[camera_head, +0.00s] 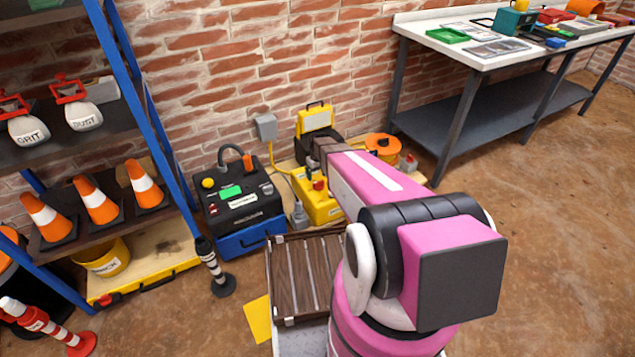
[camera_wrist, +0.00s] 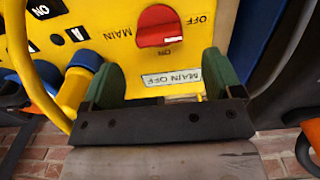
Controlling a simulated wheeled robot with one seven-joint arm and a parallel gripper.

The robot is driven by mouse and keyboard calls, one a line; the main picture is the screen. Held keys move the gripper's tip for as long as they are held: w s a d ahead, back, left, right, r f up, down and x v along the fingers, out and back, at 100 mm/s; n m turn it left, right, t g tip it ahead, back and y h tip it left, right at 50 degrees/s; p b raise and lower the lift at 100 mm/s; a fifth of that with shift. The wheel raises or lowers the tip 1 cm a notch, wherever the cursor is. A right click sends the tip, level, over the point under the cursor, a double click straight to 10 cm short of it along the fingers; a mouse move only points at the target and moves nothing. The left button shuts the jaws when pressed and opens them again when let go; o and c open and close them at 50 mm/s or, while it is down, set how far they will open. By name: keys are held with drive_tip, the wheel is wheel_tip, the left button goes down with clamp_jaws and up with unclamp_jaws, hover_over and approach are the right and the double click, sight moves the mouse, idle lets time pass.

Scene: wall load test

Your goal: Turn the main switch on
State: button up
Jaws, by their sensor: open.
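The main switch is a red rotary knob (camera_wrist: 158,25) on a yellow panel (camera_wrist: 100,22). In the wrist view the lettering is upside down, with OFF right of the knob, ON below it and MAIN to its left. A small pale mark shows on the knob's lower edge; I cannot tell its exact setting. A white plate (camera_wrist: 172,78) below it reads MAIN OFF. My gripper (camera_wrist: 160,60) is open, its green fingers apart and pointing at the panel below the knob, with nothing between them. In the head view my gripper (camera_head: 316,152) is by the yellow unit (camera_head: 322,210).
A blue and yellow connector (camera_wrist: 78,82) and a yellow cable (camera_wrist: 38,75) lie left of my fingers. A black machine (camera_head: 238,195) stands left of the unit, and an orange cable reel (camera_head: 383,146) right. The right floor is clear.

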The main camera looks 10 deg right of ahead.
sight(319, 184)
drive_tip(key=shift+f, duration=2.6)
drive_tip(key=c, duration=0.9)
